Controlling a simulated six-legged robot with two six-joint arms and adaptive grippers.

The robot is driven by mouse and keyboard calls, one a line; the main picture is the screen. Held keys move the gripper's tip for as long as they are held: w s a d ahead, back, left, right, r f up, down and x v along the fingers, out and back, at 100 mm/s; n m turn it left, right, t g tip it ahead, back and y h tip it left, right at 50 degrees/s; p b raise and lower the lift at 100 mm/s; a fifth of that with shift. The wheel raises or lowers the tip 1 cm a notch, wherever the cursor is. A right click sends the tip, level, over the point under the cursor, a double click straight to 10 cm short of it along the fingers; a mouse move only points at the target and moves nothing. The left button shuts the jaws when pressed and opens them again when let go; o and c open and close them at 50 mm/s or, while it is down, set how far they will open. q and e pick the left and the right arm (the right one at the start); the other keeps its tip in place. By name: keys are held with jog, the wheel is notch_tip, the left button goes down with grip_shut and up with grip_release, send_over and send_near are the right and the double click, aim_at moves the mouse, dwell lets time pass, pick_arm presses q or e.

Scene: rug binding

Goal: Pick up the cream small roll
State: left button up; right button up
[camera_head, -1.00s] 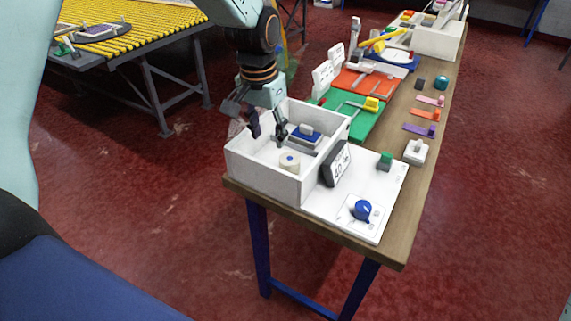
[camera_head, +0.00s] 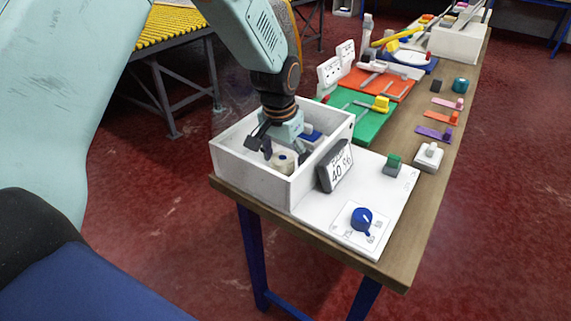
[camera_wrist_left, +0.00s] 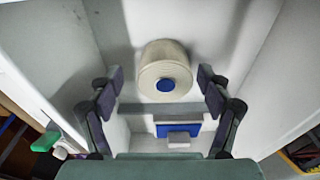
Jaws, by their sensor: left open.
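The cream small roll (camera_head: 282,162), with a blue centre, stands in the white open box (camera_head: 247,180) on the near end of the workbench. In the left wrist view the roll (camera_wrist_left: 163,72) is near the top middle, between and a little beyond my open left fingers (camera_wrist_left: 157,82). In the head view my left gripper (camera_head: 274,147) reaches down into the box, close beside the roll, and partly hides it. Neither finger clearly touches the roll. My right gripper is not in view.
A blue block with a grey handle (camera_head: 311,136) lies in the box behind the roll; it also shows in the wrist view (camera_wrist_left: 178,131). A dark display (camera_head: 336,167) stands against the box's right wall. A white panel with a blue knob (camera_head: 361,219) is in front.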

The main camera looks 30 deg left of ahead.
pick_arm(q)
jog(key=shift+a+f, duration=0.15)
jog(key=shift+a, duration=0.3)
jog(key=shift+c, duration=1.4)
jog(key=shift+s+d, duration=0.1)
jog(key=shift+d, duration=0.25)
jog(key=c, duration=0.4)
jog(key=shift+a, duration=0.25)
jog(key=c, duration=0.5)
jog(key=shift+d, duration=0.1)
jog(key=shift+c, duration=0.5)
